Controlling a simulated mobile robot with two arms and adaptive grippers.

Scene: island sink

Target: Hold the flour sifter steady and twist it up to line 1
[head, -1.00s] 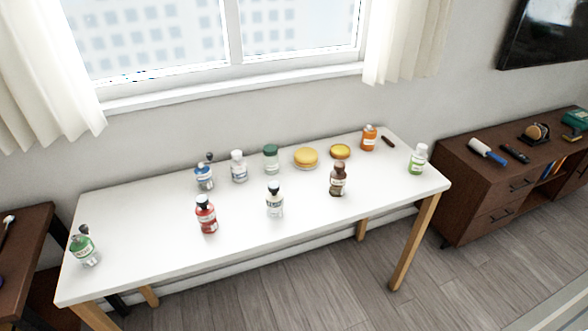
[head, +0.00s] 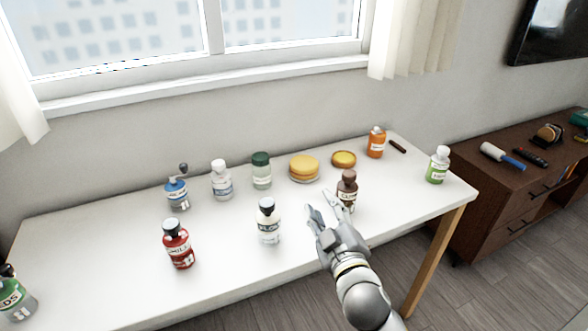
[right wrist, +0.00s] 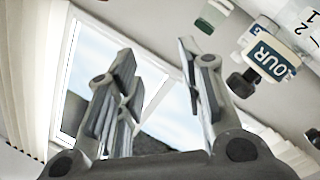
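The flour sifter (head: 268,226) is a clear-and-white bottle with a dark cap and a label, upright near the middle front of the white table. In the right wrist view the sifter (right wrist: 270,57) appears tilted at the upper right, its label partly reading "OUR"; markings "2" and "1" show in that corner, partly cut off. My right gripper (head: 325,206) is open and empty above the table, right of the sifter and apart from it. Its spread fingers (right wrist: 158,85) have nothing between them. My left gripper is not in view.
A brown bottle (head: 347,188) stands close behind my right gripper. A red bottle (head: 178,246) stands left of the sifter. Behind are a blue grinder (head: 177,193), a white bottle (head: 221,181), a green-capped jar (head: 261,171) and yellow round items (head: 304,168). The front table strip is mostly clear.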

